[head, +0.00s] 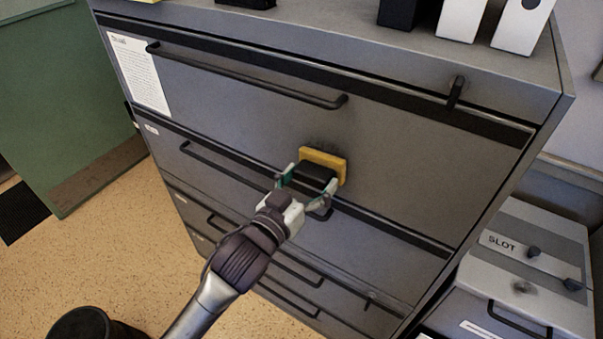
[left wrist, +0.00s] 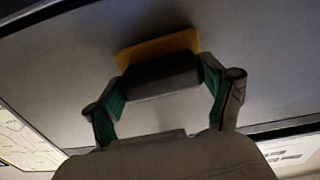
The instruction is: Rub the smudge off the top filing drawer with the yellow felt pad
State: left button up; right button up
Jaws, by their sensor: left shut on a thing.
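The grey filing cabinet's top drawer (head: 230,98) fills the middle of the head view. A faint dark smudge (head: 322,145) shows on its front just above the pad, and the pad may hide part of it. The yellow felt pad (head: 323,161) has a dark backing block and lies at or against the drawer front; contact is hard to tell. It also shows in the left wrist view (left wrist: 158,48). My left gripper (head: 306,181) is shut on the dark block, with a green-lined finger on each side. My right gripper is not in view.
A long bar handle (head: 245,78) crosses the top drawer, above and left of the pad. A black latch (head: 455,92) is at upper right. Binders (head: 461,18) stand on top. A grey box marked SLOT (head: 530,250) stands at right. Open floor (head: 115,245) lies at left.

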pick_arm(q)
jog(key=shift+s+d+r+p, duration=0.15)
jog(key=shift+s+d, duration=0.35)
jog(key=shift+d, duration=0.25)
jog(key=shift+s+d+f+p, duration=0.1)
jog(key=shift+s+d+p, duration=0.05)
jog(key=shift+s+d, duration=0.55)
jog(key=shift+s+d+r+p, duration=0.15)
jog(key=shift+s+d, duration=0.2)
jog(key=shift+d, duration=0.5)
jog(key=shift+s, duration=0.1)
jog(key=shift+f+p, duration=0.15)
jog(key=shift+p, duration=0.2)
